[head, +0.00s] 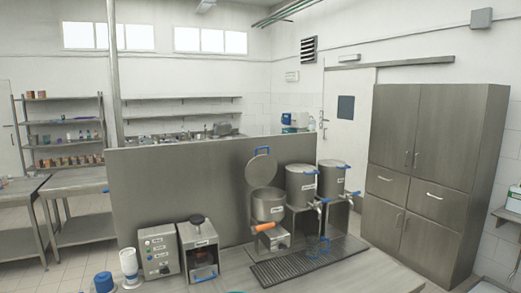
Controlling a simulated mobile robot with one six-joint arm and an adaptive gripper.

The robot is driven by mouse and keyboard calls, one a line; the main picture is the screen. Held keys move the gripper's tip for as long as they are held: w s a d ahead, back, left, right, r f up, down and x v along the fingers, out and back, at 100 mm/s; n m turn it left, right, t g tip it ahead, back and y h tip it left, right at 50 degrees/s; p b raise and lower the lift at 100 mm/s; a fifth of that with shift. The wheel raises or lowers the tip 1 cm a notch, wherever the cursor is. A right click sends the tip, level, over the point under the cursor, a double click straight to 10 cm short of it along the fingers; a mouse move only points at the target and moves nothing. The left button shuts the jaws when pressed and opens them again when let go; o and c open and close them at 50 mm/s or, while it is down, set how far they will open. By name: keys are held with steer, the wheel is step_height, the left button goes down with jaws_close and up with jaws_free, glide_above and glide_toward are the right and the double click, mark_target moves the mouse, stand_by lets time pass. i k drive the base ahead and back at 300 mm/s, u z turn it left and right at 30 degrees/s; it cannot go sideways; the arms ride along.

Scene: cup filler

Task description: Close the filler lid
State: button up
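The filler stands on the counter right of the middle in the head view, as a row of metal pots with taps. The left pot (268,206) is open at the top. Its round metal lid (261,171) stands raised, tilted up behind the pot, with a blue handle at its top edge. The middle pot (300,187) and the right pot (333,177) have their lids down. My gripper is not in view.
An orange-handled device (272,240) sits below the left pot. A control box (158,251) and another machine (199,249) stand left. A metal partition (180,185) rises behind.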

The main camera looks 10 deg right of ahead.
mark_target(262, 170)
steer(key=z, duration=0.05)
steer(key=i, duration=1)
steer(key=u, duration=0.05)
